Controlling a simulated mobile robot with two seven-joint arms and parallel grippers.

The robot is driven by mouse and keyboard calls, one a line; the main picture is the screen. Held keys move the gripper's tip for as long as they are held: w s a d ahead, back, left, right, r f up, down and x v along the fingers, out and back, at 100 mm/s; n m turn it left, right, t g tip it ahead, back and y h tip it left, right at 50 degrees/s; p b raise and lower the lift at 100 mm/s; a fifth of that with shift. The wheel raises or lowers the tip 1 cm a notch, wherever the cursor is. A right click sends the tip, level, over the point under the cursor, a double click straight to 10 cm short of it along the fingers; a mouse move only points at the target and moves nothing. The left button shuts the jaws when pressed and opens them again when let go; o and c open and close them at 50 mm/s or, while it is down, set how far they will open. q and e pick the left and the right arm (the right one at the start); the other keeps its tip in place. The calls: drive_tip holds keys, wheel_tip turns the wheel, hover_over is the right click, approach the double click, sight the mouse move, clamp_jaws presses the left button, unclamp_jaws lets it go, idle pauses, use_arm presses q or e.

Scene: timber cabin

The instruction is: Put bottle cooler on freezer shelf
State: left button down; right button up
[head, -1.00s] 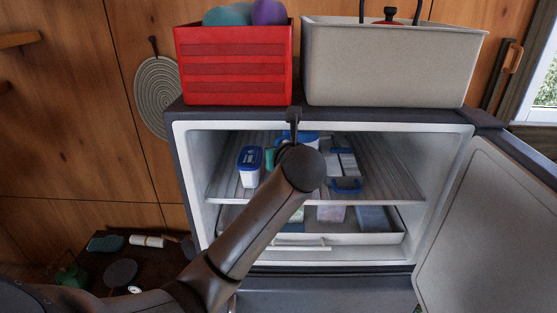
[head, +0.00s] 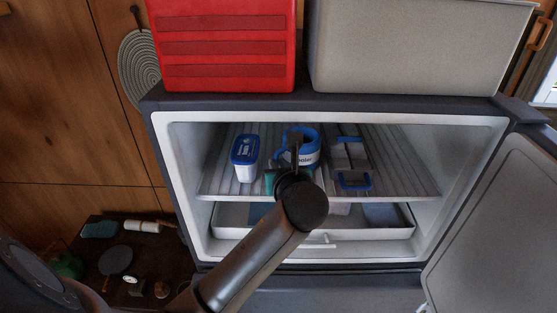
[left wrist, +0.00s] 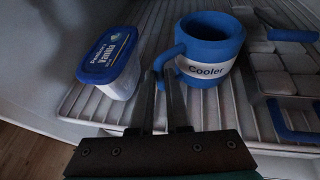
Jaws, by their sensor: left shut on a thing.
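The bottle cooler (head: 311,146) is a blue open-topped cup with a side handle and a white band reading "Cooler". It is upright inside the freezer, over the middle of the wire freezer shelf (head: 415,181). It also shows in the left wrist view (left wrist: 216,50). My left gripper (head: 296,146) reaches in from the front. In the left wrist view its fingers (left wrist: 168,76) are closed on the cooler's blue handle. I cannot tell whether the cooler's base touches the shelf. My right gripper is not in view.
A vanilla tub (head: 244,158) stands left of the cooler. Blue-handled ice trays (head: 350,158) lie close on its right. The shelf's far right is clear. The freezer door (head: 497,222) stands open at right. A red crate (head: 222,48) and beige bin (head: 410,50) sit on top.

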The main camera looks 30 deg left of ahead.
use_arm(q)
drive_tip(key=shift+s+d+r, duration=0.2)
drive_tip(key=shift+s, duration=0.05)
drive_tip(key=shift+f, duration=0.1)
drive_tip(key=c, duration=0.9)
unclamp_jaws()
drive_tip(key=shift+f, duration=0.1)
drive_tip(key=v, duration=1.2)
